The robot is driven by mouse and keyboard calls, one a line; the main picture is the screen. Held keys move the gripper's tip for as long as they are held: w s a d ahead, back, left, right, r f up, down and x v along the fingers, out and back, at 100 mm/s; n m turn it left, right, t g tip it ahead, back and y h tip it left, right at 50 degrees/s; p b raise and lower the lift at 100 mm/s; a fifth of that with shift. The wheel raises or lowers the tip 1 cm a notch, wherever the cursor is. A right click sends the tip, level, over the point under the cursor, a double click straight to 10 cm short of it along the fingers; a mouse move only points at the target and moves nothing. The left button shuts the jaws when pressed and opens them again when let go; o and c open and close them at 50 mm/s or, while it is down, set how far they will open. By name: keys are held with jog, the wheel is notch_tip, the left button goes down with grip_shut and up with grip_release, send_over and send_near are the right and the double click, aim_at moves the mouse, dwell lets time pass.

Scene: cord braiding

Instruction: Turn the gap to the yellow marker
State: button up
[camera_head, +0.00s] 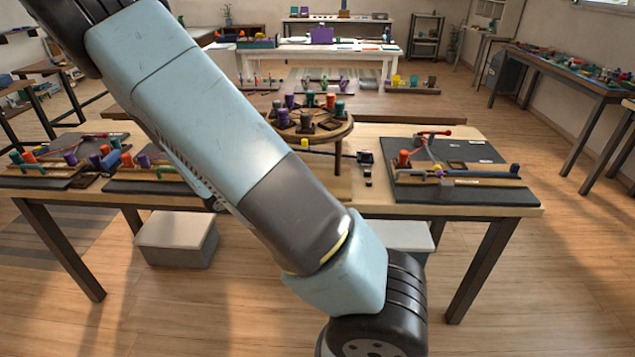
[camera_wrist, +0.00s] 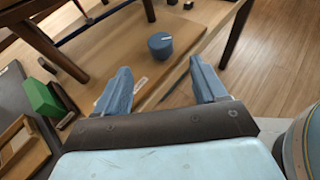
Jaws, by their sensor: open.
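A round wooden braiding disk (camera_head: 322,131) stands on legs at the middle of the table in the head view. Purple, teal and orange spools sit around its top, among them an orange spool (camera_head: 330,101). A yellow marker (camera_head: 304,142) shows at the disk's near edge. I cannot tell for sure which space between the spools is the gap. My gripper (camera_wrist: 160,68) is open and empty in the wrist view, and out of sight in the head view. A blue round weight or bobbin (camera_wrist: 160,45) lies beyond its fingertips, apart from them.
Dark boards with cords and spools lie on the table, one at the right (camera_head: 455,168) and more at the left (camera_head: 150,172). In the wrist view, a green block (camera_wrist: 44,99) is at the left, and dark wooden legs (camera_wrist: 236,30) rise on both sides.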

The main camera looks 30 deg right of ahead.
jog(key=x, duration=1.2)
jog(key=shift+c, duration=0.2)
